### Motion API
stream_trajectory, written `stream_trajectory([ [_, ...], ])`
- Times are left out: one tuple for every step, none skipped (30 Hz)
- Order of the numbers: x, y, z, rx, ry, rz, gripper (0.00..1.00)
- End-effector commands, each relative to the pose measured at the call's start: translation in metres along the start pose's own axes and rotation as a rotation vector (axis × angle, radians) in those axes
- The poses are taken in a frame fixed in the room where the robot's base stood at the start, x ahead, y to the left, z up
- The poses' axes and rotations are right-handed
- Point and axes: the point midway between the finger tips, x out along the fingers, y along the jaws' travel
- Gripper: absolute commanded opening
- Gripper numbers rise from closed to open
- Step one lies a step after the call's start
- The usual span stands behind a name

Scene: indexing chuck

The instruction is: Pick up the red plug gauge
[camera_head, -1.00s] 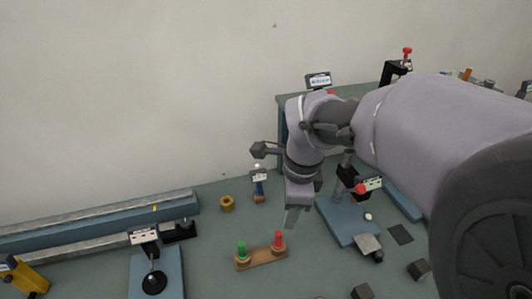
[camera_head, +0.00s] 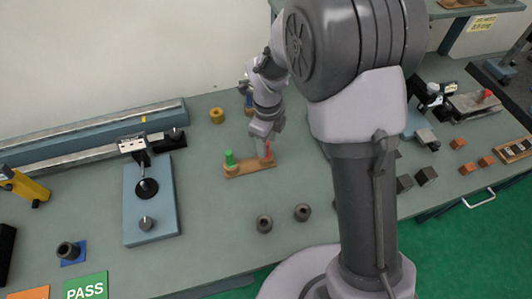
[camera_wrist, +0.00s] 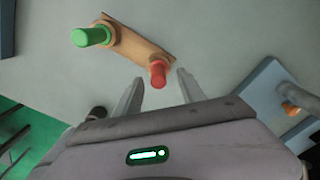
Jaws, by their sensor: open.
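The red plug gauge (camera_head: 268,149) stands upright at the right end of a small wooden stand (camera_head: 248,168) on the bench. In the wrist view the red plug gauge (camera_wrist: 158,72) is just beyond the fingertips, roughly between their lines. A green plug gauge (camera_head: 230,158) stands at the stand's other end; it also shows in the wrist view (camera_wrist: 90,37). My gripper (camera_wrist: 160,78) is open and empty, pointing at the red gauge. In the head view my gripper (camera_head: 262,150) is right at the red gauge and partly covers it. Whether a finger touches it, I cannot tell.
Two dark round parts (camera_head: 283,218) lie in front of the stand. A blue plate with a dial indicator (camera_head: 150,205) stands to the left. A brass ring (camera_head: 217,116) sits behind. The bench right around the stand is mostly clear.

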Motion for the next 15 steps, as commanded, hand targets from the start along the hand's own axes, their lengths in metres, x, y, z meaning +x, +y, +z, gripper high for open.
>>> stream_trajectory([
  [0.015,0.003,0.003,-0.001,0.002,0.003,0.47],
  [0.021,0.003,0.003,0.001,0.002,0.003,0.47],
  [0.029,0.003,0.003,0.002,0.002,0.003,0.47],
  [0.032,0.003,0.003,0.002,0.002,0.002,0.47],
  [0.034,0.003,0.003,0.001,0.001,0.001,0.47],
  [0.035,0.002,0.003,0.001,0.0,0.001,0.47],
  [0.034,0.002,0.003,0.001,0.0,0.0,0.47],
  [0.033,0.002,0.003,0.001,0.0,0.0,0.47],
  [0.033,0.002,0.003,0.001,0.0,0.0,0.47],
  [0.033,0.002,0.003,0.001,0.0,0.0,0.47],
  [0.033,0.002,0.003,0.001,0.0,0.0,0.42],
  [0.032,0.002,0.003,0.001,0.0,0.0,0.34],
  [0.032,0.002,0.003,0.001,0.0,0.0,0.28],
  [0.032,0.002,0.003,0.001,0.0,0.0,0.22],
  [0.032,0.002,0.003,0.001,0.0,0.0,0.14],
])
